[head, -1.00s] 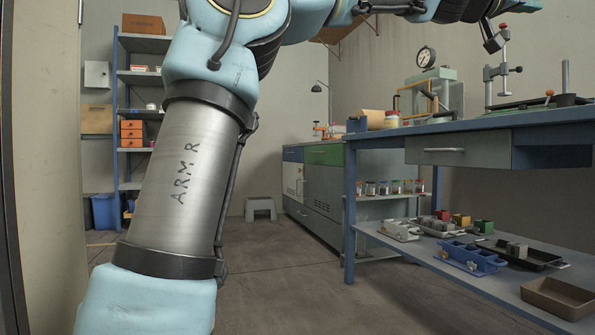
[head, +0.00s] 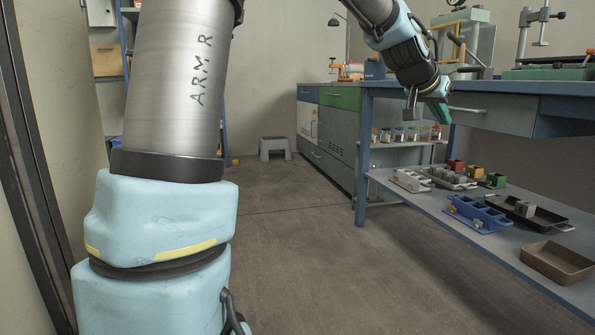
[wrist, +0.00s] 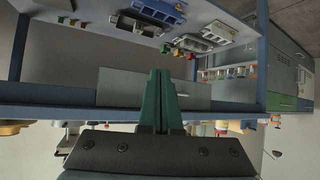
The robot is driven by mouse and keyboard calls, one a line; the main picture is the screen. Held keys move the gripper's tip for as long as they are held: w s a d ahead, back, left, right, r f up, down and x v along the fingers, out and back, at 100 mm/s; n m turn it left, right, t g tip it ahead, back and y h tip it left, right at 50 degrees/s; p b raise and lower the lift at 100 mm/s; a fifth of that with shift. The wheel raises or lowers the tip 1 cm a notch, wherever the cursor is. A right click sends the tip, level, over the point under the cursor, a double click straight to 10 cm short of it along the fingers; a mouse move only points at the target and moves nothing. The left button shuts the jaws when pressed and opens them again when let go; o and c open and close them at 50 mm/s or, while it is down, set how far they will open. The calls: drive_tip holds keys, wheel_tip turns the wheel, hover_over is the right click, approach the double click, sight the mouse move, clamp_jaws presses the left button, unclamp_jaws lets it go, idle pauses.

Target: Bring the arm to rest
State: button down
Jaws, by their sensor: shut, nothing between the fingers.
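My arm (head: 180,85) rises along the left of the head view, runs out of the top of the picture and comes back down at the upper right. It ends in my gripper (head: 443,112), which has green fingers and hangs in front of the bench's drawer front, pointing down. In the wrist view the two green fingers of my gripper (wrist: 160,78) lie together, shut, with nothing between them. The wrist view is upside down, with the bench (wrist: 60,113) edge running across behind the fingers.
The blue-framed bench (head: 480,87) stands at the right. Its lower shelf (head: 420,203) holds a blue block holder (head: 478,213), a dark tray (head: 560,222) and a brown tray (head: 556,262). A grey step stool (head: 275,148) stands at the back. The concrete floor (head: 300,240) between is clear.

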drive_tip(key=s+a+f+n+g+y+p, duration=0.1)
drive_tip(key=a+f+n+y+p, duration=0.3)
drive_tip(key=a, duration=0.7)
drive_tip(key=s+a+f+g+y+p, duration=0.15)
drive_tip(key=a+f, duration=0.45)
drive_tip(key=a, duration=0.6)
drive_tip(key=s+a+f+n+g+y+p, duration=0.1)
drive_tip(key=s+a+f+n+y+p, duration=0.15)
drive_tip(key=s+a, duration=0.55)
drive_tip(key=s+a+f+n+g+y+p, duration=0.1)
drive_tip(key=s+a+f+n+g+p, duration=0.15)
drive_tip(key=s+a, duration=0.5)
wheel_tip(320, 180, up, 37)
drive_tip(key=w+a+t+p, duration=0.1)
drive_tip(key=w+p, duration=0.1)
drive_tip(key=p, duration=3.5)
drive_tip(key=shift+w+r, duration=0.15)
drive_tip(key=shift+w, duration=0.15)
drive_tip(key=shift+w, duration=0.1)
